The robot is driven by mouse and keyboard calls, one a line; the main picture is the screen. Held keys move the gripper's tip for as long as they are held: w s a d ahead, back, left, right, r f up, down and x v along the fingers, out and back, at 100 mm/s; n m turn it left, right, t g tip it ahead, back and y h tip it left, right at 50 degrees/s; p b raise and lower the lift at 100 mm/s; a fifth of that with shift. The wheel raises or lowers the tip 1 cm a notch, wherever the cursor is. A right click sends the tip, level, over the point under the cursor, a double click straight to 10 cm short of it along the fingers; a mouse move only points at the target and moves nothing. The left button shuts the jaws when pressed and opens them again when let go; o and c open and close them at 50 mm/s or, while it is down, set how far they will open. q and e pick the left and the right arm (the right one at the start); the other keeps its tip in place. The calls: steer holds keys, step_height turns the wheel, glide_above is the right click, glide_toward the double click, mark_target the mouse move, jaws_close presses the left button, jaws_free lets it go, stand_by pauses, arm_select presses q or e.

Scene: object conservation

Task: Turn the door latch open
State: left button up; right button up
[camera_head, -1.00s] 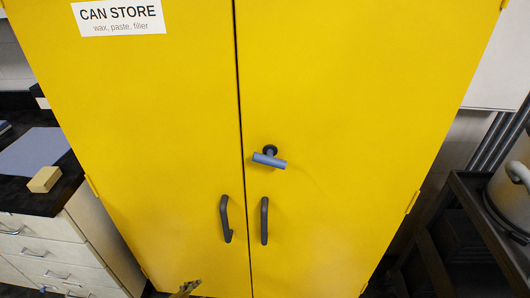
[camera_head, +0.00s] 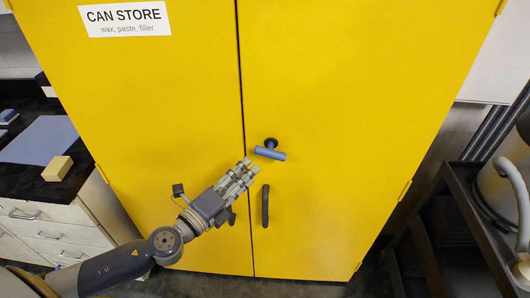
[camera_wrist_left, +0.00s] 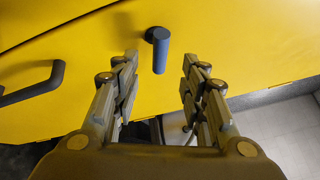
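The blue door latch (camera_head: 270,153) sticks out from the right door of the yellow cabinet (camera_head: 330,80) on a dark round mount. Its handle lies nearly level, tilted slightly down to the right. My left gripper (camera_head: 249,168) is just left of and below the latch, in front of the door seam. In the left wrist view the latch (camera_wrist_left: 160,56) shows ahead, between and beyond the two fingers (camera_wrist_left: 156,72), which are spread apart with nothing between them. No contact with the latch shows. My right gripper is not in view.
A dark door pull (camera_head: 265,206) is on the right door below the latch; the left one is mostly hidden behind my gripper. A counter with drawers (camera_head: 45,213) and a yellow block (camera_head: 57,168) stands at left. A dark cart (camera_head: 465,225) stands at right.

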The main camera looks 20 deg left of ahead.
mark_target(265, 154)
arm_select(q)
steer(key=p+x, duration=0.2)
steer(key=x, duration=0.5)
steer(key=shift+w+d+r+p, duration=0.15)
steer(key=shift+w+p, duration=0.1)
steer(key=shift+p, duration=0.15)
steer(key=shift+w+d, duration=0.2)
steer(key=shift+w, duration=0.5)
